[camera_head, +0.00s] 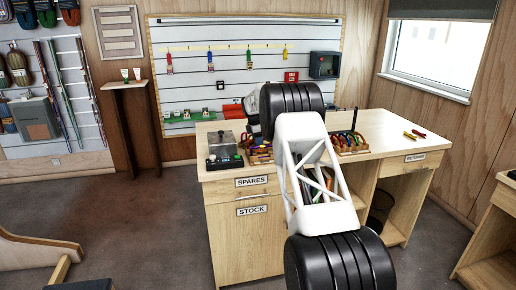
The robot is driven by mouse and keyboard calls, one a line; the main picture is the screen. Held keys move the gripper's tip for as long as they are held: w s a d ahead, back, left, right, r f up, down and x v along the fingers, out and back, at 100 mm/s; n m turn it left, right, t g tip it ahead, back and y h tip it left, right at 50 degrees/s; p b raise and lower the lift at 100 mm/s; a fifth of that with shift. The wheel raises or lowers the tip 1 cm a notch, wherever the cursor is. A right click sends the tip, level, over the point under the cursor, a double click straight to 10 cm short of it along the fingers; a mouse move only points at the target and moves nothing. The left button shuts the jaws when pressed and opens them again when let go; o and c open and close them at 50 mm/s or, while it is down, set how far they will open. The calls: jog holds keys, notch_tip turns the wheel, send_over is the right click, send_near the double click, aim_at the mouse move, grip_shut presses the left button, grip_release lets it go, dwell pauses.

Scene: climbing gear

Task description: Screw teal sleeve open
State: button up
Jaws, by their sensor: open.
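I cannot make out a teal sleeve for certain; anything that small is too fine to tell here. Whether any carries a sleeve, open or closed, does not show. My arm reaches from the bottom edge up over the workbench (395,160) toward the board.
On the bench stand a grey-and-black device (224,149) at the left, trays of coloured gear, one of them right of my arm (350,141), and loose red and yellow pieces (414,134). Small items line the board's bottom. The bench's right part is mostly clear.

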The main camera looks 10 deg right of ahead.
jog(key=shift+r, duration=0.45)
jog(key=shift+s, duration=0.7)
jog(key=shift+r, duration=0.15)
jog(key=shift+r, duration=4.85)
